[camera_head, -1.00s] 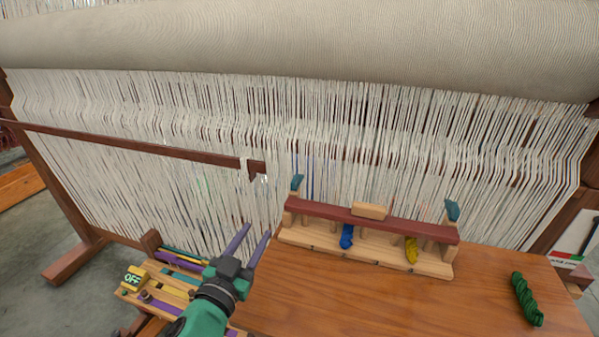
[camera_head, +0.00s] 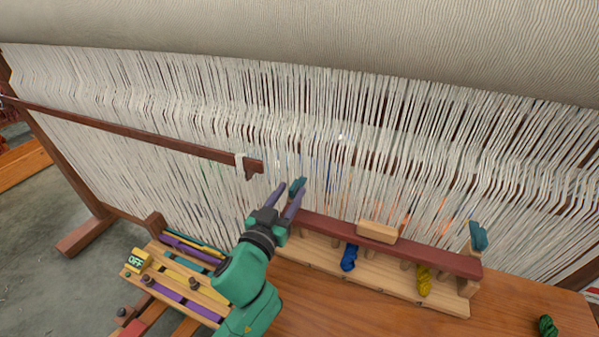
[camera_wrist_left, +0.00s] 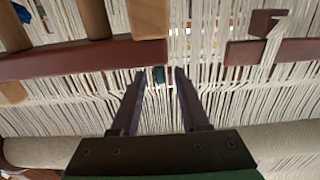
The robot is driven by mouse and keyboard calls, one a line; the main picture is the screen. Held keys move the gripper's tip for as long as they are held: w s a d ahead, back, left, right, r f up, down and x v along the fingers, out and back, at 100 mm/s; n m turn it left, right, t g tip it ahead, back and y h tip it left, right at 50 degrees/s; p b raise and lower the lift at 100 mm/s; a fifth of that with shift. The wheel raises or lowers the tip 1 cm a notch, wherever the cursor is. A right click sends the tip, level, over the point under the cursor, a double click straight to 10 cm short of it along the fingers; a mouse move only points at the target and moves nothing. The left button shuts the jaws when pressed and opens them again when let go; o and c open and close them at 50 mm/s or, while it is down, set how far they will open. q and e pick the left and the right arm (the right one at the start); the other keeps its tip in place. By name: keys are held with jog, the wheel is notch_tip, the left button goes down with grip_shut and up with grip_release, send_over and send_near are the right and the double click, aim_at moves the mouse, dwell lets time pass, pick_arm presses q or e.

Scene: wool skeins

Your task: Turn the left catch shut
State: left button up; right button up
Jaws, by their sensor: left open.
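The left catch (camera_head: 298,186) is a small teal piece standing up at the left end of the rack's red-brown bar (camera_head: 330,229). My left gripper (camera_head: 290,192) is open, its purple fingers at this catch. In the left wrist view the catch (camera_wrist_left: 160,75) shows partly, between the fingertips (camera_wrist_left: 161,74). I cannot tell whether a finger touches it. The right catch (camera_head: 478,236), also teal, stands up at the bar's other end. The wooden rack holds a blue skein (camera_head: 349,258) and a yellow skein (camera_head: 424,280). My right gripper is not in view.
The loom's pale warp threads (camera_head: 200,120) hang close behind the rack. A dark wooden bar (camera_head: 150,140) ends left of the gripper. A slatted stand with an OFF block (camera_head: 135,262) is at lower left. A green skein (camera_head: 547,326) lies on the table at right.

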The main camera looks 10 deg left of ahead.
aim_at(298, 180)
pick_arm(q)
jog(key=w, duration=0.3)
jog(key=w+d, duration=0.1)
jog(key=w, duration=0.2)
jog(key=shift+d, duration=0.1)
grip_shut()
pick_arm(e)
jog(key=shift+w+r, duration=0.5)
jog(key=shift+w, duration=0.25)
pick_arm(q)
jog(key=shift+p, duration=0.35)
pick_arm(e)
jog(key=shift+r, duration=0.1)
